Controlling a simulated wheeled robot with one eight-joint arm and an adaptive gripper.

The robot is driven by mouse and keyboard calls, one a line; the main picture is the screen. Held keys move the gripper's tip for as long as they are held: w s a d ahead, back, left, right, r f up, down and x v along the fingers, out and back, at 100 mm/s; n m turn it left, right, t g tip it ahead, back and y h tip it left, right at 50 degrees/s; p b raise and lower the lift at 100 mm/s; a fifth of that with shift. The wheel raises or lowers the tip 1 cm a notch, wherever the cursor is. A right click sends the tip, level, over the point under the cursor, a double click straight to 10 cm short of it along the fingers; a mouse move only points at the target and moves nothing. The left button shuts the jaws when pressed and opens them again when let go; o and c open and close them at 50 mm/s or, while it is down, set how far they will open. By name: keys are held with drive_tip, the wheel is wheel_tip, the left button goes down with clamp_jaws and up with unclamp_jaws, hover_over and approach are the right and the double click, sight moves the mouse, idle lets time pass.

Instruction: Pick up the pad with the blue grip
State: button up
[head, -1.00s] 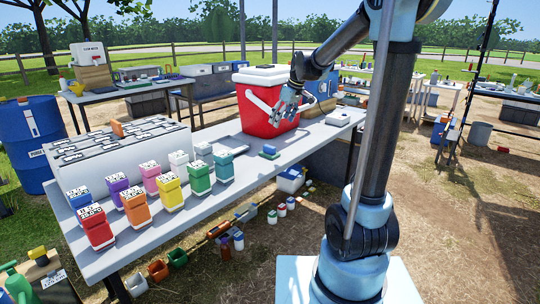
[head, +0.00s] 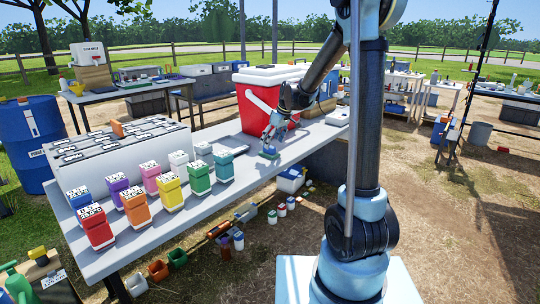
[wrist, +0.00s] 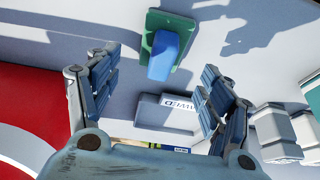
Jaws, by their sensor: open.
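The pad (wrist: 182,20) is a green block with a raised blue grip (wrist: 163,55). It lies on the grey table, at the top middle of the wrist view. In the head view the pad (head: 268,155) shows small on the table, right of the coloured containers. My gripper (head: 271,136) is just above it in the head view. In the wrist view my gripper (wrist: 160,72) is open, with its fingers spread left and right. The blue grip lies toward the gap between the fingers, with clear space on both sides. Nothing is held.
A red cooler (head: 256,108) stands behind the gripper and fills the left of the wrist view (wrist: 30,110). A shallow grey tray (wrist: 165,113) lies near the pad. Several coloured containers, including a teal one (head: 224,168), stand to the left on the table (head: 200,215).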

drive_tip(key=shift+x, duration=2.8)
drive_tip(key=shift+s+d, duration=0.1)
drive_tip(key=shift+s, duration=0.05)
drive_tip(key=c, duration=1.1)
drive_tip(key=shift+c, duration=0.2)
wheel_tip(320, 180, up, 10)
